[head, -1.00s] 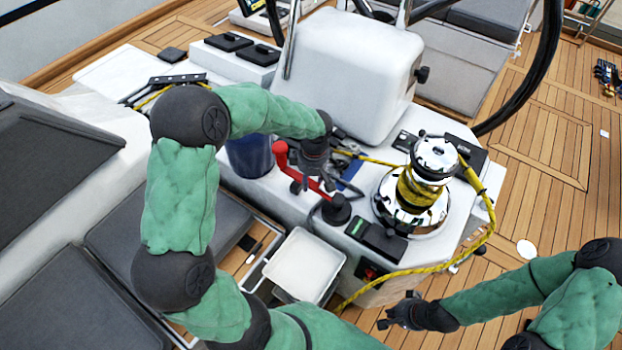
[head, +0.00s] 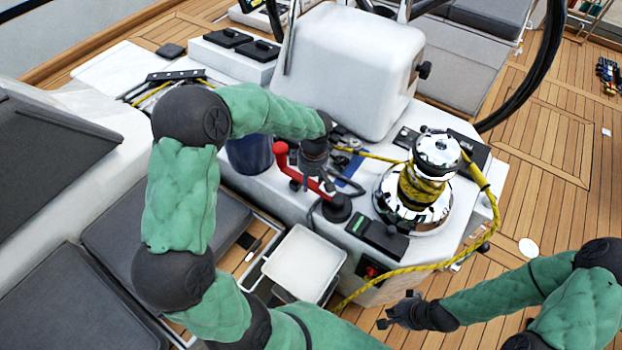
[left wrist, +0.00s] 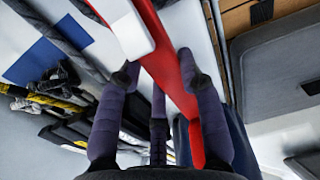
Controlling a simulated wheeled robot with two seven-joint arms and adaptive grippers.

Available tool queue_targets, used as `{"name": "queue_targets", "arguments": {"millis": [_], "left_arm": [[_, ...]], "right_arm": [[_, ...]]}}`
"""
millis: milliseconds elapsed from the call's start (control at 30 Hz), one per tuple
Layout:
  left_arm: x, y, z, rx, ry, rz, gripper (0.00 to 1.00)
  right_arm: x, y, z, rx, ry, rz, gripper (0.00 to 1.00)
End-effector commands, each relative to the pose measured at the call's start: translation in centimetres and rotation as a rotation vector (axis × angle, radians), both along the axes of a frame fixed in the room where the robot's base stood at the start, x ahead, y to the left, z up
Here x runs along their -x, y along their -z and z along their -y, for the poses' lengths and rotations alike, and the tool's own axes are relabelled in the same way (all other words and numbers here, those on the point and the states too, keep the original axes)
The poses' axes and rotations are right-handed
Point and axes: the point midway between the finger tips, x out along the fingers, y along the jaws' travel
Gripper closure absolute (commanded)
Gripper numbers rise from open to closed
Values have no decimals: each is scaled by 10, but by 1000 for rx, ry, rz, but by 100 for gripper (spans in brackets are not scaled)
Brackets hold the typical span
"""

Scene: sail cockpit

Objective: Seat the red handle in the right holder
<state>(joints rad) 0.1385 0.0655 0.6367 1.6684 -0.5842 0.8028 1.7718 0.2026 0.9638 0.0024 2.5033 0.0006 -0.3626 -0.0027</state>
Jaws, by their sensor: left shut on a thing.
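The red handle (head: 281,157) is over the white console in the head view, with its grip end to the left and its arm slanting down to the right. Its lower right end is close to a round black holder (head: 338,209); I cannot tell whether it is in it. My left gripper (head: 312,172) is shut on the handle. In the left wrist view the red handle (left wrist: 172,65) runs between the fingers of the left gripper (left wrist: 160,80), with a white part near the top. My right gripper (head: 397,310) appears open and empty, low on the right.
A chrome winch (head: 412,207) with yellow rope stands right of the handle. A white bin (head: 305,264) sits below the console edge. A dark blue cylinder (head: 249,156) is left of the handle. The white pedestal (head: 350,70) rises behind. Teak deck is open at right.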

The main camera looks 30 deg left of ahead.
Motion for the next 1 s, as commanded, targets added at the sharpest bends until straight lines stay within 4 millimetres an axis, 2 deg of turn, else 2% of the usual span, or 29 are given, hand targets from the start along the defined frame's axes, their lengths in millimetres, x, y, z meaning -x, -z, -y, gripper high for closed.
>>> {"name": "queue_targets", "arguments": {"millis": [1000], "left_arm": [[-1, 8, 0, 0, -1, 2, 100]], "right_arm": [[0, 7, 0, 0, 0, 0, 100]]}}
